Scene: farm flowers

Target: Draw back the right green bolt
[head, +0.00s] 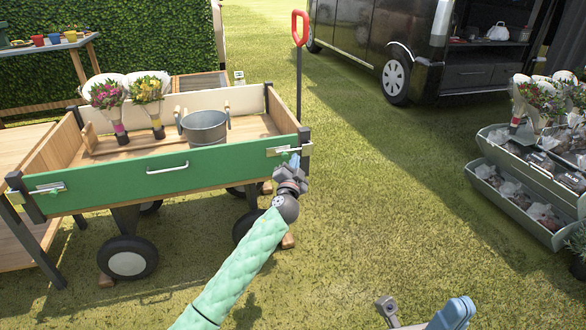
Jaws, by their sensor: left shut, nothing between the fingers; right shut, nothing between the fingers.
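The green front board (170,172) of the wooden cart has a silver bolt at each end. The right bolt (276,152) sits at the board's right end, beside the dark corner post. The left bolt (50,188) is at the other end. My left gripper (294,161) is shut and empty at the right bolt, just in front of the corner post. It partly hides that corner, and I cannot tell whether it touches the bolt. My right gripper (455,312) shows only in part at the bottom edge, shut and empty, well away from the cart.
The cart holds two flower bouquets (148,90) and a metal pot (204,126). A red-handled pole (300,60) rises behind the right corner. Grey crates (520,205) stand at the right, and a dark van (380,45) behind. The grass between is clear.

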